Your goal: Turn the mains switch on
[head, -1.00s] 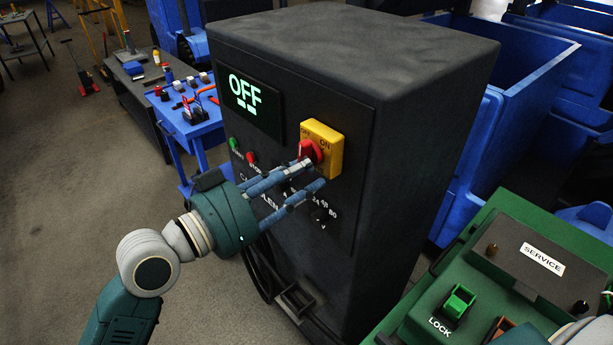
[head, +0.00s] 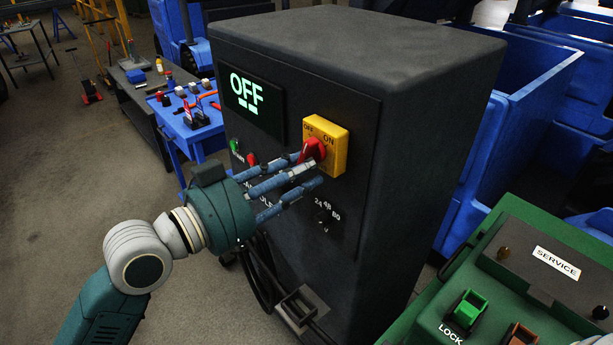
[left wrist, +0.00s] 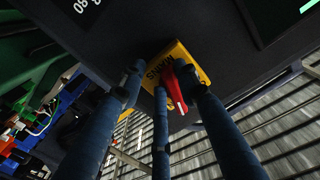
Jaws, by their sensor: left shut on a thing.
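The mains switch is a yellow plate (head: 337,160) marked OFF and ON with a red knob (head: 313,149), high on the dark cabinet's front. The display (head: 252,101) to its left reads OFF. My left gripper (head: 310,165) reaches in from the left, its blue fingers shut on the red knob. In the left wrist view the fingers (left wrist: 177,95) lie around the knob (left wrist: 179,92), with the yellow plate (left wrist: 194,57) behind. The fingers hide part of the knob, and its exact pointing is hard to read. My right gripper is not in view.
The dark cabinet (head: 430,100) also carries green and red buttons (head: 251,159) and a small dial (head: 324,216) below the switch. A green SERVICE panel (head: 556,262) stands at right. Blue bins (head: 535,100) are behind; a blue bench (head: 200,140) is at left.

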